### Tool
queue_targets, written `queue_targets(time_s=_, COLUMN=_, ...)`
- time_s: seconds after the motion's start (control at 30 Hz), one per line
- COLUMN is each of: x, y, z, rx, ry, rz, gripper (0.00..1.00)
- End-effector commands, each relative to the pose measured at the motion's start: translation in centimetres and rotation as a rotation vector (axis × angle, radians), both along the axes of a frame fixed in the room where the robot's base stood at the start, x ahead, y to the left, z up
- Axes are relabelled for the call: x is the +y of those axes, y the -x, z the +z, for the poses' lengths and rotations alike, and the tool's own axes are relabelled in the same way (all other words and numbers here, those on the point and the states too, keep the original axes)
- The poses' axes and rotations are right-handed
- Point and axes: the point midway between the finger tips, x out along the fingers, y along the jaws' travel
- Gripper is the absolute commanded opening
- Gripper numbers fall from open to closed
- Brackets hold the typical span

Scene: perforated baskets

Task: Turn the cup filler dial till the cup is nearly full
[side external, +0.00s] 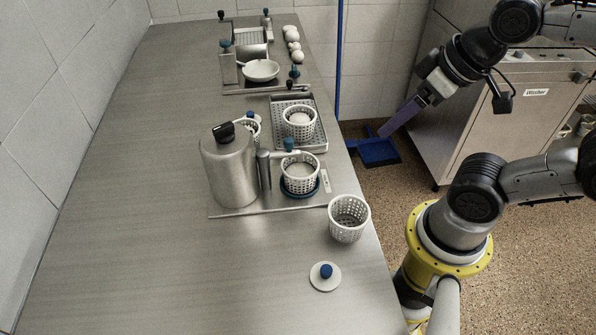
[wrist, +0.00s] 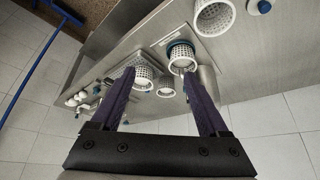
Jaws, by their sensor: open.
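The cup filler is a metal canister (side external: 230,170) with a black knob (side external: 223,130) on top and a spout arm with a blue knob (side external: 289,144). I cannot tell which knob is the dial. Under the spout, a white perforated cup (side external: 300,176) stands on a blue ring; its fill level is unclear. This cup also shows in the wrist view (wrist: 181,55), with the canister partly hidden behind a finger. My gripper (side external: 387,133) is open and empty, with purple fingers, off the counter's right edge and well apart from the filler. Its fingers also show in the wrist view (wrist: 158,73).
An empty perforated basket (side external: 348,220) and a white lid (side external: 325,278) with a blue knob stand at the counter's near right. A metal tray (side external: 312,143) holds another basket behind the filler. A pan (side external: 261,70) and eggs (side external: 297,56) are at the back. The front left counter is clear.

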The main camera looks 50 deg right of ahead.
Motion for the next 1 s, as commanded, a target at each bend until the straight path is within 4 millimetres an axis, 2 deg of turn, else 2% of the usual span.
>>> queue_targets(time_s=0.03, x=0.0, y=0.0, z=0.0, rx=0.0, ry=0.002, rz=0.004, gripper=0.67)
queue_targets(time_s=0.13, x=0.0, y=0.3, z=-0.1, rx=0.015, ry=0.02, rz=0.038, gripper=0.5)
queue_targets(time_s=0.2, x=0.0, y=0.8, z=0.0, rx=0.041, ry=0.046, rz=0.091, gripper=0.5)
queue_targets(time_s=0.33, x=0.0, y=0.1, z=3.7, rx=0.05, ry=0.114, rz=0.227, gripper=0.5)
queue_targets(time_s=0.47, x=0.4, y=-1.8, z=7.6, rx=0.085, ry=0.17, rz=0.376, gripper=0.5)
queue_targets(time_s=0.6, x=1.4, y=-4.9, z=11.7, rx=0.134, ry=0.225, rz=0.555, gripper=0.5)
queue_targets(time_s=0.8, x=3.7, y=-10.6, z=16.1, rx=0.208, ry=0.285, rz=0.816, gripper=0.5)
queue_targets(time_s=1.0, x=7.3, y=-16.6, z=17.6, rx=0.275, ry=0.32, rz=1.04, gripper=0.5)
